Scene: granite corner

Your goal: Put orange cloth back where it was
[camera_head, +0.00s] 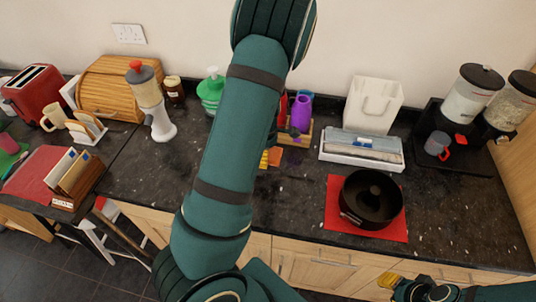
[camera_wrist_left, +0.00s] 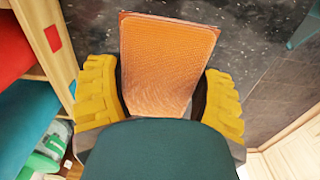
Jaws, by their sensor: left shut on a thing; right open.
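The orange cloth (camera_wrist_left: 165,60) is a flat, textured piece between the yellow fingers of my left gripper (camera_wrist_left: 160,98) in the left wrist view. The gripper is shut on it, with the dark counter behind. In the head view my left arm hides most of the gripper. A small part of the cloth (camera_head: 275,157) and a yellow fingertip show beside the arm, in front of the wooden holder. My right gripper (camera_head: 390,281) is open at the bottom right of the head view, low in front of the counter, partly cut off.
A black pan (camera_head: 372,197) stands on a red mat (camera_head: 335,222). A wooden holder (camera_head: 302,143) with a purple item is at the back middle. A white tray (camera_head: 330,159) lies to its right. The dark counter (camera_head: 290,205) is clear in front.

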